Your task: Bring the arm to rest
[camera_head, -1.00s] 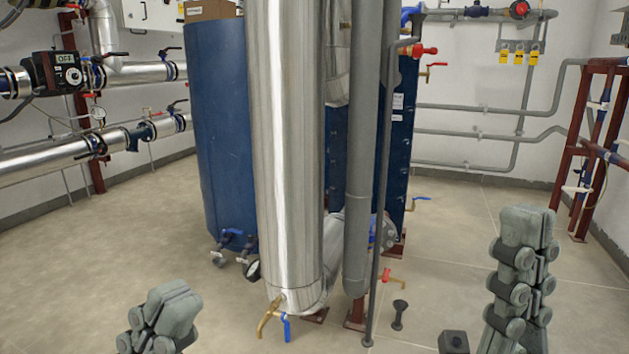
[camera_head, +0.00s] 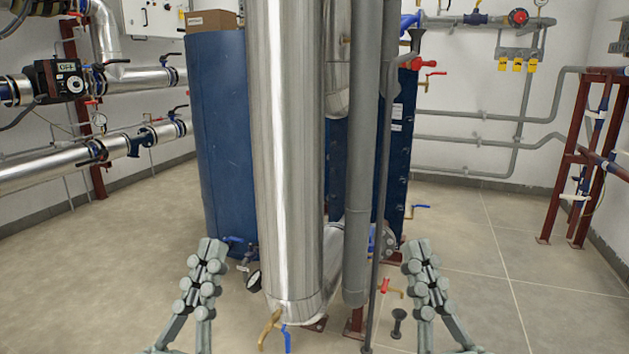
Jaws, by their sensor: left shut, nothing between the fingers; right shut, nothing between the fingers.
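My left gripper (camera_head: 210,252) is at the lower left of the head view, pointing up. Its fingers are together with nothing between them. It stands left of the silver pipe in the picture and overlaps the foot of the blue tank. My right gripper (camera_head: 417,250) is at the lower right, also pointing up, shut and empty. It shows right of the grey pipes, over the floor. Neither gripper holds anything; whether either touches anything behind it cannot be told.
A large silver pipe (camera_head: 285,160) stands in the middle, with a brass tap (camera_head: 270,325) at its foot. A blue tank (camera_head: 222,130) is behind it. Silver pipes (camera_head: 60,165) run along the left wall. A dark red frame (camera_head: 577,160) stands right. Floor is open on both sides.

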